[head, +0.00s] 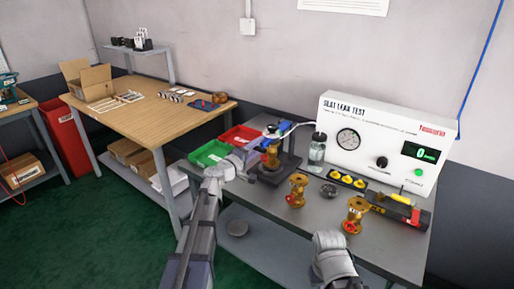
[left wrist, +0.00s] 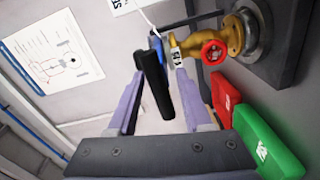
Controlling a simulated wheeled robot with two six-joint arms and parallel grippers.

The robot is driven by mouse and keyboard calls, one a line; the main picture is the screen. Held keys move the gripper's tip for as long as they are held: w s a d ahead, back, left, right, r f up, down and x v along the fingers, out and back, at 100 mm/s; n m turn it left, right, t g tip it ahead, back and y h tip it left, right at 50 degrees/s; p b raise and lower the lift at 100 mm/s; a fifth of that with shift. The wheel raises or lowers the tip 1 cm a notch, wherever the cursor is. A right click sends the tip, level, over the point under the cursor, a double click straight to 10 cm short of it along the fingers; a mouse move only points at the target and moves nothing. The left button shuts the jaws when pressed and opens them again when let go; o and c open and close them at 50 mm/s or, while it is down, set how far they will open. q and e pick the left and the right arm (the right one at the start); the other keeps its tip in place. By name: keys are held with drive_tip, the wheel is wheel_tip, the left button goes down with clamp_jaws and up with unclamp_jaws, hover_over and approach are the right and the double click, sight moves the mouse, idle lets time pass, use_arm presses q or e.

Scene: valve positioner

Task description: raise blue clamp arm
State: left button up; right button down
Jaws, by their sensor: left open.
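The blue clamp arm (head: 279,129) is on a dark test fixture (head: 288,163) on the grey bench, above a brass valve (head: 270,158). My left gripper (head: 247,158) is at the fixture's left side. In the left wrist view, the clamp's black handle (left wrist: 153,80) lies between my open left fingers, with a blue part (left wrist: 157,43) at its far end. Contact between fingers and handle cannot be told. The clamped valve's red handwheel (left wrist: 214,52) shows beside it. My right arm shows at the lower right of the head view; its fingers are not visible.
A green bin (head: 208,153) and a red bin (head: 238,136) stand left of the fixture. A glass jar (head: 317,150) and the leak test unit (head: 385,140) stand behind and right. Two more brass valves (head: 297,190) (head: 355,215) stand on the bench's front part.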

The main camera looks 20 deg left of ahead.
use_arm(q)
clamp_jaws()
idle(0.4)
idle(1.0)
